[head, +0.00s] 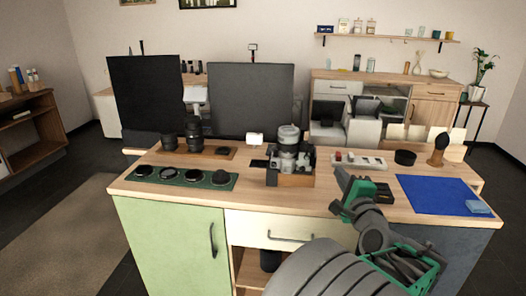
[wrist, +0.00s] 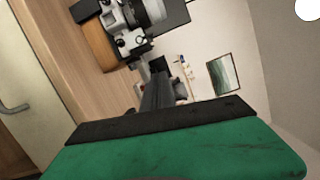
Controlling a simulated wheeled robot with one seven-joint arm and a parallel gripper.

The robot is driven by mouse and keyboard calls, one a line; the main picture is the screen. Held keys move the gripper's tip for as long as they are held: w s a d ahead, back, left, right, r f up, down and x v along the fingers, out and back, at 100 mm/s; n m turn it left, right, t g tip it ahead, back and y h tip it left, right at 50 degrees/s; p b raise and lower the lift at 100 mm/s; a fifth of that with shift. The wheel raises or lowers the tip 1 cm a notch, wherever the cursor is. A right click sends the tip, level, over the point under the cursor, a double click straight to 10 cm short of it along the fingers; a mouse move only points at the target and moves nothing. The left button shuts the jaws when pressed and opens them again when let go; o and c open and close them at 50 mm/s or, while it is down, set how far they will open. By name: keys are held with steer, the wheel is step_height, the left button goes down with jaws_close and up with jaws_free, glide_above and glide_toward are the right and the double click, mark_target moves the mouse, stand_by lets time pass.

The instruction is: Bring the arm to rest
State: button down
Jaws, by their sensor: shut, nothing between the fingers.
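My arm comes up from the bottom of the head view and bends over the front right of the wooden table (head: 330,199). My gripper (head: 343,177) is at its upper end, just to the right of the silver camera (head: 288,160) on its brown box (head: 295,180). The gripper looks empty and apart from the camera. In the wrist view the dark fingers of my gripper (wrist: 158,88) are together with nothing between them. The silver camera (wrist: 140,15) shows there at the upper left. The exact gap from fingers to tabletop cannot be told.
Lenses (head: 194,137) and a green tray (head: 181,178) with round parts stand left. A blue mat (head: 440,195), a black round item (head: 405,157) and a brush (head: 438,150) are right. Dark panels (head: 250,100) rise behind. The tabletop between green tray and camera box is clear.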

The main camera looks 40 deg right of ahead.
steer(key=w+a+f+n+g+y+p, duration=0.1)
steer(key=w+a+n+y+p, duration=0.2)
steer(key=w+a+n, duration=0.35)
steer(key=w+a+f+n+g+y+p, duration=0.1)
steer(key=w+a+n+g+y+p, duration=0.2)
steer(key=a, duration=0.6)
steer(key=w+a+n+y+p, duration=0.2)
steer(key=w+a+n+y, duration=0.15)
steer(key=w+a, duration=0.35)
steer(key=s+a+n+g+p, duration=0.4)
steer(key=s+a+n, duration=0.3)
steer(key=a, duration=0.4)
steer(key=s+a+n+g+y+p, duration=0.1)
steer(key=s+a+n+g+p, duration=0.2)
steer(key=s+a+n, duration=0.3)
steer(key=a+n+p, duration=0.1)
steer(key=a, duration=0.4)
steer(key=shift+s+r+g, duration=0.4)
